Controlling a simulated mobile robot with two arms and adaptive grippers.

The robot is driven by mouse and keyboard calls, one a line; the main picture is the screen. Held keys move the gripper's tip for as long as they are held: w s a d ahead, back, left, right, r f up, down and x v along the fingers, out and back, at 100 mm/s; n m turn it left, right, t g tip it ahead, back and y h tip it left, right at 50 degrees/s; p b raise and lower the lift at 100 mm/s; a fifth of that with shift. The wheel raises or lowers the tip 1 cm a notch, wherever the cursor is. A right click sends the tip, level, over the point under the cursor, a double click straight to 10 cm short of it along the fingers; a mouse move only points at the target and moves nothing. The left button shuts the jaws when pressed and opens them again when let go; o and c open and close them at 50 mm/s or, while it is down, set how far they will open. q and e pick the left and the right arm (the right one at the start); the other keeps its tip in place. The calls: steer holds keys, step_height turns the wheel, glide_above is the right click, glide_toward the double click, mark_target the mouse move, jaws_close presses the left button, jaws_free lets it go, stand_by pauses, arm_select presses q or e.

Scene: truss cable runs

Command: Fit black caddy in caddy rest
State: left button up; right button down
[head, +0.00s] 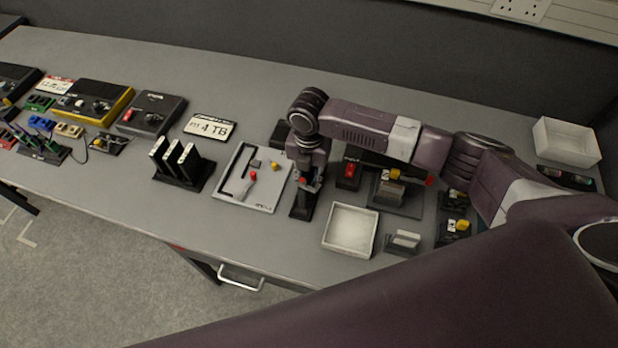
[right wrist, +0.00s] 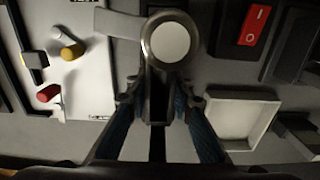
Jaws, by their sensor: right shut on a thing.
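My right gripper (head: 308,182) points down over the middle of the table, between the pale grey board and the red switch box. In the right wrist view its fingers (right wrist: 165,95) close on a dark upright piece (right wrist: 157,140), which looks like the black caddy. Most of it is hidden by the fingers. In the head view a dark shape (head: 302,206) stands directly below the gripper; I cannot tell caddy from rest there, or whether they touch. A round pale disc (right wrist: 170,42) with a dark rim shows just beyond the fingertips. My left gripper is not in view.
A pale grey board (head: 233,200) with red and yellow knobs lies left of the gripper. A white open tray (head: 350,231) and a red switch box (head: 349,171) are close on the right. A black rack (head: 182,168) with upright slabs stands further left.

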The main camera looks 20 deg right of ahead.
steer(key=c, duration=1.3)
jaws_free()
step_height(320, 180, up, 8)
steer(key=p, duration=0.7)
steer(key=shift+f, duration=0.2)
